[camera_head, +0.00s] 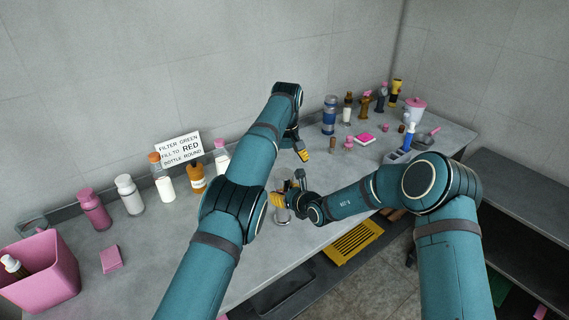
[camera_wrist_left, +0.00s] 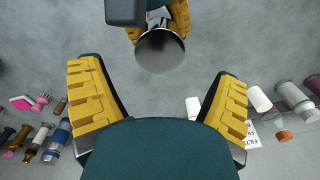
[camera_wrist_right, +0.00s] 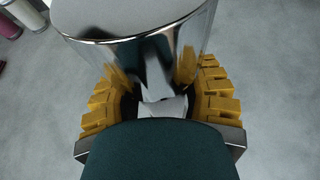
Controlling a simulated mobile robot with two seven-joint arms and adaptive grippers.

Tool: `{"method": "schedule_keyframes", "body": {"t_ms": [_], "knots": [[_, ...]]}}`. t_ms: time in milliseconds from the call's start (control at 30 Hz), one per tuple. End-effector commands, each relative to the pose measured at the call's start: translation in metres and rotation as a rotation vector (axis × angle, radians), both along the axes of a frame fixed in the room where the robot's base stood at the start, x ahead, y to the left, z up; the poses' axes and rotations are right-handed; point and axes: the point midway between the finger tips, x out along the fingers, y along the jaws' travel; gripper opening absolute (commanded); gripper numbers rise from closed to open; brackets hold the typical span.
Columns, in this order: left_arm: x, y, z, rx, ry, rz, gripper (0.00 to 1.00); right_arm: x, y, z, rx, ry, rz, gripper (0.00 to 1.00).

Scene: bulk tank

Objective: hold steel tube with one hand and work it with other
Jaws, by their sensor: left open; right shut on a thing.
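The steel tube (camera_wrist_right: 140,55) is a shiny, mirror-like cylinder standing between the yellow-padded fingers of my right gripper (camera_head: 287,190), which is shut on it. The left wrist view shows the tube's round grey end (camera_wrist_left: 160,51) facing that camera. In the head view the tube (camera_head: 283,214) shows only in part beside the right fingers. My left gripper (camera_head: 302,150) is open and empty, higher and further back than the right one. In the left wrist view its two fingers are spread wide, with the tube end ahead of them, apart from both.
On the left of the counter stand a pink bin (camera_head: 45,275), a pink block (camera_head: 111,259), several bottles and a sign (camera_head: 180,149) reading "FILTER GREEN FILL TO RED BOTTLE ROUND". A yellow grate (camera_head: 353,243) lies below the counter edge.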

Motion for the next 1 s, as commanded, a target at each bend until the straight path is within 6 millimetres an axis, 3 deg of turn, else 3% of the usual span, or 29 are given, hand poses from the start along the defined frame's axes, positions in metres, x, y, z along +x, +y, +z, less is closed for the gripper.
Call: {"method": "schedule_keyframes", "body": {"t_ms": [367,800,1000], "knots": [[0.000,0.000,-0.010,0.001,0.002,-0.003,0.89,0.000,0.000,0.001,0.001,-0.003,0.000,0.00],[0.000,0.001,-0.066,0.002,0.002,-0.003,0.89,0.000,0.000,0.001,0.000,-0.002,0.000,0.00],[0.000,0.002,-0.079,0.001,0.000,-0.003,0.89,0.000,0.000,0.001,0.002,-0.002,0.000,0.00]]}}
